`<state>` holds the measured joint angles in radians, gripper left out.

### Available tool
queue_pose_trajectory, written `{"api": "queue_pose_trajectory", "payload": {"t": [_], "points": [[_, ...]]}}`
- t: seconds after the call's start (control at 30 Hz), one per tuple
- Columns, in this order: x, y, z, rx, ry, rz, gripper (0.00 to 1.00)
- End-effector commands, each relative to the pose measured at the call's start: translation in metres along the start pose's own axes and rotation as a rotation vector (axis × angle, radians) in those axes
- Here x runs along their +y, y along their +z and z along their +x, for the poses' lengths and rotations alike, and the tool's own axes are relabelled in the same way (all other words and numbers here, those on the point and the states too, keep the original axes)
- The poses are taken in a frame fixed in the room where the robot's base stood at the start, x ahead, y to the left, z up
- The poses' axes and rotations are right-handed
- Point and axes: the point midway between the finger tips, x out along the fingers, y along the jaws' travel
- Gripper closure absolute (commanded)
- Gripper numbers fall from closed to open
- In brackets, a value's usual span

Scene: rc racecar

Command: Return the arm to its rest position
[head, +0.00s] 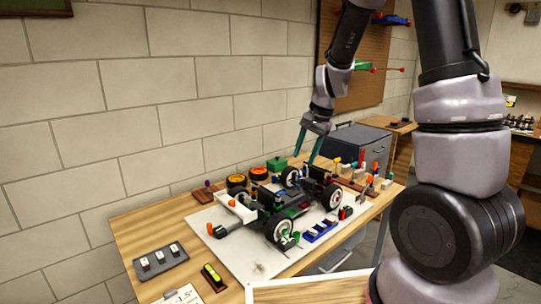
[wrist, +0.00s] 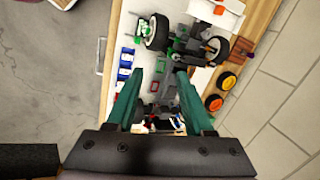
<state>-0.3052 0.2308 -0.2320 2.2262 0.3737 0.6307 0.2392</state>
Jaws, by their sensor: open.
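My gripper (head: 310,146) hangs above the far end of the workbench in the head view, pointing down over the rc car (head: 292,203). Its two green fingers stand apart with nothing held between them. In the wrist view my gripper (wrist: 170,75) is also open, with the car (wrist: 185,45) below and beyond the fingertips. The car has white-rimmed wheels and a dark chassis and sits on a white mat (head: 240,250). My arm reaches out from the right side of the head view. The gap between fingertips and car is hard to judge.
The wooden bench (head: 135,232) carries a grey tray (head: 160,260), a blue tray (head: 320,231), orange-rimmed wheels (head: 258,174) and several upright tools (head: 372,184). A dark grey cabinet (head: 358,143) stands behind. A block wall (head: 130,110) runs along the left. Open air lies above the bench.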

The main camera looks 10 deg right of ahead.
Motion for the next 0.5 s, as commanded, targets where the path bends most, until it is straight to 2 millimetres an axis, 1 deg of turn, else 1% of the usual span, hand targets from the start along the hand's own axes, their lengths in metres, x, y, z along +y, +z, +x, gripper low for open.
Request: {"api": "queue_pose_trajectory", "payload": {"t": [0.03,0.07,0.1,0.17,0.2,0.27,0.3,0.4,0.5], "points": [[-0.001,0.003,-0.022,0.01,-0.031,-0.018,0.47],[0.0,0.006,-0.035,0.016,-0.046,-0.032,0.47],[0.003,0.01,-0.052,0.025,-0.066,-0.054,0.47],[0.007,0.017,-0.078,0.042,-0.095,-0.089,0.47],[0.011,0.022,-0.095,0.054,-0.112,-0.114,0.47],[0.017,0.03,-0.118,0.077,-0.135,-0.15,0.47],[0.022,0.036,-0.133,0.093,-0.149,-0.173,0.47],[0.038,0.051,-0.167,0.142,-0.177,-0.235,0.47],[0.055,0.068,-0.197,0.2,-0.196,-0.295,0.47]]}}
